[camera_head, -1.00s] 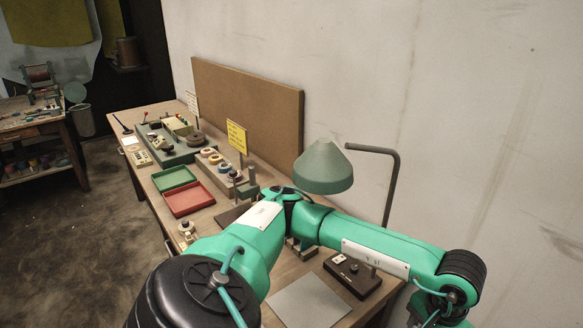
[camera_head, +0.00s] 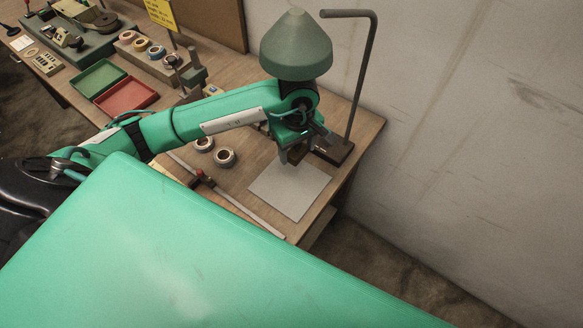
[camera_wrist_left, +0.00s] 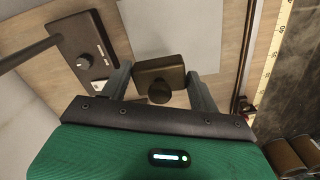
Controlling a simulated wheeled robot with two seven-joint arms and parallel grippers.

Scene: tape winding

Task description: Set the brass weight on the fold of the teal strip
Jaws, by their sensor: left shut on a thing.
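My left gripper (camera_head: 287,157) hangs low over the grey mat (camera_head: 292,196), near its back edge. In the left wrist view the gripper (camera_wrist_left: 160,78) is shut on a dark brass-brown block with a round knob, which I take to be the brass weight (camera_wrist_left: 150,73). The block lies between the two fingers, beside or over the pale mat (camera_wrist_left: 180,25); I cannot tell whether it touches anything below. In the head view the weight is hidden or too small to tell. I cannot make out the teal strip or its fold in either view. My right gripper is not in view.
A green lamp (camera_head: 297,45) hangs right above the gripper. A dark control box with a dial (camera_wrist_left: 88,48) stands close beside it. Two tape rolls (camera_head: 224,158) and a long metal bar (camera_head: 250,212) lie left of the mat. A red tray (camera_head: 126,96) stands farther left.

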